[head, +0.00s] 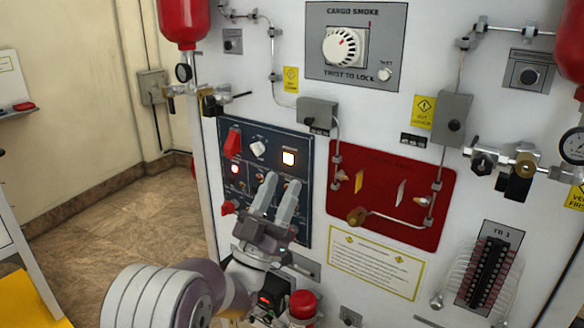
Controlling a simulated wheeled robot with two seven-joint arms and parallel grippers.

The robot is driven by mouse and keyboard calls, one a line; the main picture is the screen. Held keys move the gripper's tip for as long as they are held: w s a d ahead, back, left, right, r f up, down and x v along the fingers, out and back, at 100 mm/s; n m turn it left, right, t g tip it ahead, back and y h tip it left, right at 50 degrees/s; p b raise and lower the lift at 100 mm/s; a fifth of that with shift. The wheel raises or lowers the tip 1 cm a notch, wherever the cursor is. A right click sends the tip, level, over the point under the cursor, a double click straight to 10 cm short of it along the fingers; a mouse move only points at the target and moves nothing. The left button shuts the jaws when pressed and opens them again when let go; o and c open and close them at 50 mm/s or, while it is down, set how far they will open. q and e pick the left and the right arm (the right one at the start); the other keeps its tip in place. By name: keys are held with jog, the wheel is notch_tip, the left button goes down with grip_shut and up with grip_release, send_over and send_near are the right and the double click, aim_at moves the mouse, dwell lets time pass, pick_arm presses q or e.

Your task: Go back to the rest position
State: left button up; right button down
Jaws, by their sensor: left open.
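My left gripper (276,196) is open, its two grey fingers pointing up in front of the dark blue switch panel (303,225). It looks empty, and its fingers cover part of the panel's lower row. I cannot tell whether the fingertips touch the panel. My right gripper is not in view.
The white trainer board carries a red panel (390,165) with pipes and a CARGO SMOKE dial (343,47). A red bottle (184,20) and valve fittings (212,100) stick out at upper left. A red-topped part (302,304) stands below the gripper. Floor is clear at left.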

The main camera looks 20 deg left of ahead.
pick_arm(q)
jog(key=shift+s+a+f, duration=0.15)
jog(key=shift+s+f, duration=0.2)
jog(key=shift+f, duration=0.05)
